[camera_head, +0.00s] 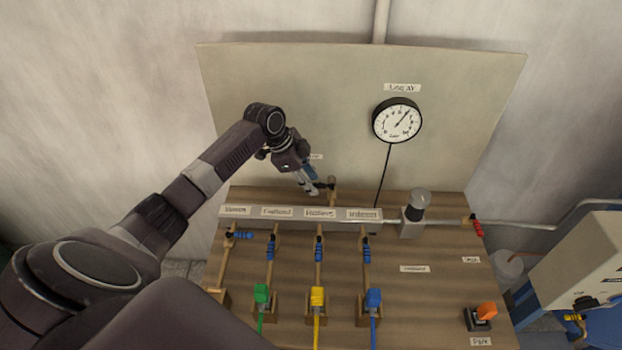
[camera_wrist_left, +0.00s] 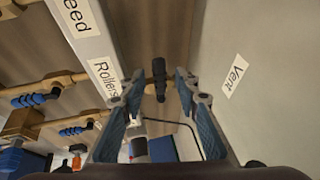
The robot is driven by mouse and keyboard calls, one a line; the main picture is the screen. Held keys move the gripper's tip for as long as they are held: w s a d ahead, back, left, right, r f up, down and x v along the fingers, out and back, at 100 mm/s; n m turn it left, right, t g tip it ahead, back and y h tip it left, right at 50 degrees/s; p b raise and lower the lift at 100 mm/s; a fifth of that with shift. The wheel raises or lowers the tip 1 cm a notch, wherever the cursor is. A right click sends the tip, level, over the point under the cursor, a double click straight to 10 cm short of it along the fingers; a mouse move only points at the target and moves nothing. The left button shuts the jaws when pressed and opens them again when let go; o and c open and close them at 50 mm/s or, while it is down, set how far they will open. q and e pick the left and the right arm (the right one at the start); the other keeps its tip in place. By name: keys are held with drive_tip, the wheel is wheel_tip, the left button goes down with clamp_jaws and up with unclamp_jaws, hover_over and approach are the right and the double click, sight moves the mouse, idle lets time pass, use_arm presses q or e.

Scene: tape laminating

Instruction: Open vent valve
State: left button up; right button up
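The vent valve (camera_head: 331,185) is a small brass fitting with a dark handle, behind the labelled manifold bar. In the left wrist view its black handle (camera_wrist_left: 159,79) points toward the camera, next to a wall label reading "Vent" (camera_wrist_left: 235,76). My left gripper (camera_head: 313,187) reaches in from the left, close beside the valve. In the left wrist view my left gripper (camera_wrist_left: 159,88) is open, with its blue-padded fingers on either side of the handle. I cannot tell whether either finger touches it. My right gripper is not in view.
The manifold bar (camera_head: 297,212) runs in front of the valve, with several blue-handled valves (camera_head: 319,248) below it. The back panel (camera_head: 270,80) stands close behind and carries a round gauge (camera_head: 397,120). A red-handled valve (camera_head: 476,226) sits at the right.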

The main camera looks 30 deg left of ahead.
use_arm(q)
drive_tip(key=shift+s+a, duration=0.1)
clamp_jaws()
idle(0.4)
